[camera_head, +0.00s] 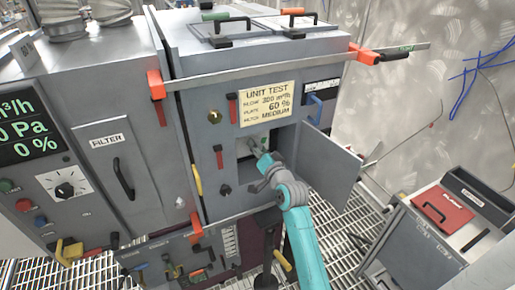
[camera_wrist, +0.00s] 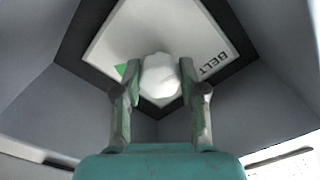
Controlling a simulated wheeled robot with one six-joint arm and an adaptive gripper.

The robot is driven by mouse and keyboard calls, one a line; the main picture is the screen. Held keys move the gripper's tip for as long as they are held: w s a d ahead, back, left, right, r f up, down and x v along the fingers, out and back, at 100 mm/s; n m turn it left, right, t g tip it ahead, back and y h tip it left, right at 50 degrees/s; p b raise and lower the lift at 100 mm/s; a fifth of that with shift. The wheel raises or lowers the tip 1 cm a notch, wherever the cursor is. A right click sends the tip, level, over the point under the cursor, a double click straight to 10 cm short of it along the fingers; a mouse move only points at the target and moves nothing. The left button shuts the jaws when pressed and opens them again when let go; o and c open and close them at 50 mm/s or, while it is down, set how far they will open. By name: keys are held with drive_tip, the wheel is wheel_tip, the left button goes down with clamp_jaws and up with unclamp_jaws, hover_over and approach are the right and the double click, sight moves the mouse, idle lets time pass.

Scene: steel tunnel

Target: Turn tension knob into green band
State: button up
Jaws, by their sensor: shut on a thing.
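The tension knob (camera_wrist: 160,78) is a pale, rounded knob on a white plate (camera_wrist: 205,25) marked "BELT", seen in the wrist view. A green patch, part of the green band (camera_wrist: 121,70), shows at the knob's left, partly hidden by a finger. My gripper (camera_wrist: 160,80) has one finger on each side of the knob and is shut on it. In the head view my gripper (camera_head: 259,155) reaches into the recess (camera_head: 246,146) in the grey cabinet, and the knob is too small to make out there. Any pointer mark on the knob cannot be seen.
The recess's grey door (camera_head: 328,170) stands open at the right of my arm. A "UNIT TEST" sign (camera_head: 267,103) is above the recess. A yellow handle (camera_head: 196,179) is left of it. A grey box with a red panel (camera_head: 443,207) stands at the right on the grated floor.

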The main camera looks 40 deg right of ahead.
drive_tip(key=shift+m, duration=1.1)
drive_tip(key=o, duration=1.2)
drive_tip(key=shift+c, duration=0.2)
drive_tip(key=v, duration=1.2)
